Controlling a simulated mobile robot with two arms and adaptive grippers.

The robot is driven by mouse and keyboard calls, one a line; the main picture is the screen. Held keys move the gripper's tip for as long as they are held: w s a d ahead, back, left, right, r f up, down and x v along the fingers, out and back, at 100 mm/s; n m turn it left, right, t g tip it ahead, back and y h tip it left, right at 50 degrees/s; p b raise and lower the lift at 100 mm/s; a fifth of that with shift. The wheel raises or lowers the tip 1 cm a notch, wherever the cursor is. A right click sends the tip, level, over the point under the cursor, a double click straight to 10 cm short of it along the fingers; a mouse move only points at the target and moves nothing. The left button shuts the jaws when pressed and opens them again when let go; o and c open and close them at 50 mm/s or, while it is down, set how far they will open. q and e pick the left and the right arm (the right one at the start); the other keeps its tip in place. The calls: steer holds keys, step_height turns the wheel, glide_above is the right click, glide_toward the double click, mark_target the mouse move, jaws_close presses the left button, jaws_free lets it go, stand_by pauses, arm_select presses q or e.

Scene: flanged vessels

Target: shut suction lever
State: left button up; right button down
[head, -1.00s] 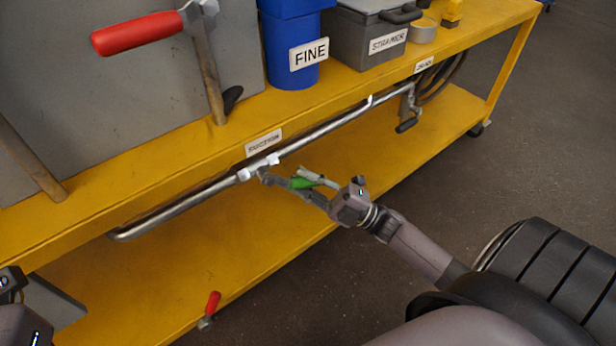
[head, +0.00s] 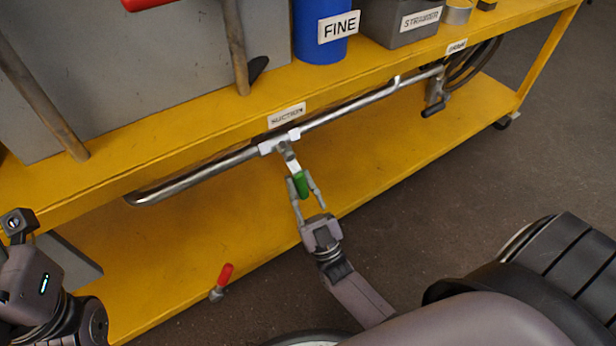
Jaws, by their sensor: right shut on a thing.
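The suction lever (head: 301,184) has a green grip and hangs from a valve on the steel pipe (head: 200,178), below the SUCTION label (head: 286,115). The lever now points down and slightly right, across the pipe. My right gripper (head: 303,190) is shut on the green grip, one finger on each side. My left gripper (head: 18,222) is at the left edge, away from the lever; its fingers do not show clearly.
The yellow cart (head: 390,140) carries a blue FINE container (head: 320,35) and a grey STRAINER box (head: 405,25). A red-handled lever (head: 225,274) sticks out low at the front. A black-handled drain valve (head: 435,100) is at the right. Floor at right is clear.

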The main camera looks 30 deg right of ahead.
mark_target(294, 176)
steer(key=shift+a+m+h, duration=0.3)
steer(key=shift+m+h, duration=0.75)
steer(key=shift+m, duration=0.1)
steer(key=shift+a+m+h, duration=0.3)
steer(key=shift+m+h, duration=0.75)
steer(key=shift+m, duration=0.1)
steer(key=shift+s+h, duration=0.1)
steer(key=shift+h, duration=0.2)
steer(key=c, duration=1.4)
jaws_free()
steer(key=shift+a, duration=0.1)
step_height(294, 176, up, 10)
steer(key=shift+f, duration=0.1)
